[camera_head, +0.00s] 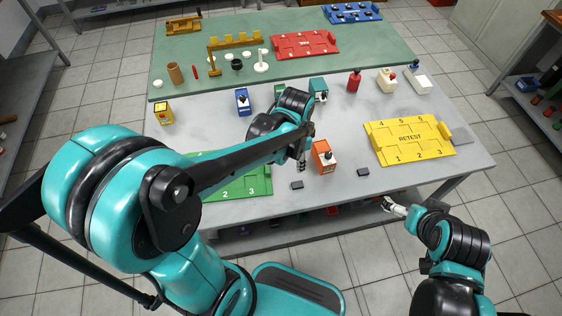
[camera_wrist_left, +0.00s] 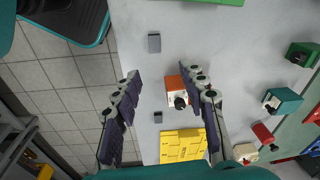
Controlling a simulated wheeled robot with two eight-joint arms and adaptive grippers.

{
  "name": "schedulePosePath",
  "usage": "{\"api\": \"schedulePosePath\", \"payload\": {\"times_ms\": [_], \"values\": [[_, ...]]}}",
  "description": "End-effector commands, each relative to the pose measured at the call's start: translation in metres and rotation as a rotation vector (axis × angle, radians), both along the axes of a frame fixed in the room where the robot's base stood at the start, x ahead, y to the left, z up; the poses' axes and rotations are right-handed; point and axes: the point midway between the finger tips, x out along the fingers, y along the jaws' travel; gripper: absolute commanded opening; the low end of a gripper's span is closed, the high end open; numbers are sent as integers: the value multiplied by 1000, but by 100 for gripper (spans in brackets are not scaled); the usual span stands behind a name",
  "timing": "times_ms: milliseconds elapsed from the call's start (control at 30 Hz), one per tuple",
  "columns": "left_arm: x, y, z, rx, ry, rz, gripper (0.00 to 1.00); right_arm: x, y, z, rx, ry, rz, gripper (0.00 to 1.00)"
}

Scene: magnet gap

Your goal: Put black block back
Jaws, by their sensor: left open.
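Two small dark grey-black blocks lie on the front of the grey table. The left one (camera_head: 297,184) is near the green tray (camera_head: 252,184), and the right one (camera_head: 362,171) is near the yellow RETEST tray (camera_head: 412,140). In the left wrist view they show above (camera_wrist_left: 154,43) and below (camera_wrist_left: 158,117) the finger gap. My left gripper (camera_head: 301,160) is open and empty over the table, beside an orange block with a black knob (camera_head: 324,157). Its fingers (camera_wrist_left: 160,78) are spread wide in the wrist view. My right gripper (camera_head: 393,207) is low, past the table's front edge; its fingers are too small to judge.
A blue (camera_head: 242,102), a yellow (camera_head: 163,112) and a teal block (camera_head: 318,88) stand behind the left arm. A red bottle-like piece (camera_head: 354,81) and white blocks stand farther right. The green mat (camera_head: 190,68) at the back holds a red tray (camera_head: 304,44) and stands.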

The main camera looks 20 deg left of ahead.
Motion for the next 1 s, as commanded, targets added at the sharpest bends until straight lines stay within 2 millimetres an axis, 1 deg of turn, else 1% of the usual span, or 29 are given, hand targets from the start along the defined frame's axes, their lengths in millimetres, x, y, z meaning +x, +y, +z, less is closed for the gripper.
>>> {"api": "schedulePosePath", "payload": {"times_ms": [33,100,200,333,500,600,733,1000], "values": [[-11,5,14,-11,-40,65,42,0,0,0,0,0,0,100],[-22,10,32,-35,-107,170,42,0,0,0,0,0,0,100],[-39,18,53,-77,-202,320,42,0,0,0,0,0,0,100],[-61,27,71,-146,-316,500,42,0,0,0,0,0,0,100],[-81,34,82,-231,-423,669,42,0,0,0,0,0,0,100],[-87,36,84,-262,-458,723,42,0,0,0,0,0,0,100],[-89,37,85,-279,-474,752,42,0,0,0,0,0,0,100],[-89,37,85,-279,-474,752,42,0,0,0,0,0,0,100]]}}
